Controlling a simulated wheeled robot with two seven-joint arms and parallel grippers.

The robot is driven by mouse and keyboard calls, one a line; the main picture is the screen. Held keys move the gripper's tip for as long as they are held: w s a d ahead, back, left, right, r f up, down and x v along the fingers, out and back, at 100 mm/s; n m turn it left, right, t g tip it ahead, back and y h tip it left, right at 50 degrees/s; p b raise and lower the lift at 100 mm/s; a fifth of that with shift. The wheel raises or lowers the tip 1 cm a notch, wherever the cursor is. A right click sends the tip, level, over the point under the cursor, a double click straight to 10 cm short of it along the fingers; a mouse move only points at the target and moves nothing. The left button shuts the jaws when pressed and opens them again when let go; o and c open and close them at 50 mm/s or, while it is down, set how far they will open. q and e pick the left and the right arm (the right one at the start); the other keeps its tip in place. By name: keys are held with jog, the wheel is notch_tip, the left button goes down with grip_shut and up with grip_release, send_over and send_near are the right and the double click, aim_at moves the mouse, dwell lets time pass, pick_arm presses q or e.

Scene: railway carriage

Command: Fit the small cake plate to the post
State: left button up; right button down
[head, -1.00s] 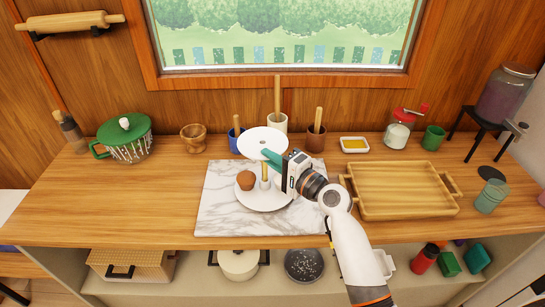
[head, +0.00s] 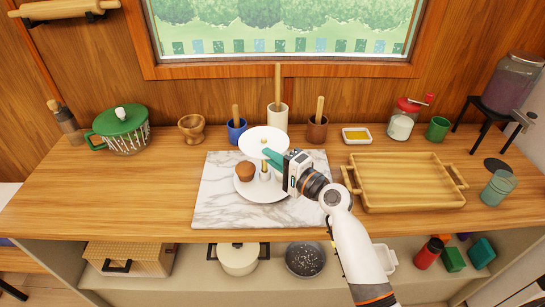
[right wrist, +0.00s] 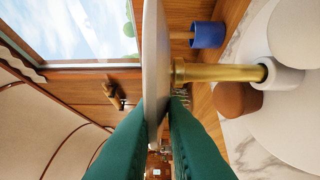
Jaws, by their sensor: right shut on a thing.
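The small cake plate (head: 255,134) is a white disc, held level over a larger white lower plate (head: 277,192). The brass post (head: 265,168) stands upright from a white collar on the lower plate. My right gripper (head: 270,153) is shut on the small plate's near right rim. A small brass spot shows at the plate's centre hole. In the right wrist view the small plate (right wrist: 155,60) is edge-on between the green fingers (right wrist: 157,115), and the post (right wrist: 220,72) reaches close to its underside. Whether the post's tip is inside the hole is hard to tell. My left gripper is out of view.
A brown muffin (head: 245,171) sits on the lower plate beside the post. The lower plate rests on a marble board (head: 220,210). Utensil pots (head: 277,117) stand behind, and a wooden tray (head: 408,207) is to the right.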

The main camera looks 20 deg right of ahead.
jog(key=shift+f+b, duration=0.35)
jog(key=c, duration=1.4)
grip_release()
jog(key=shift+b+v, duration=1.2)
jog(key=shift+v, duration=4.8)
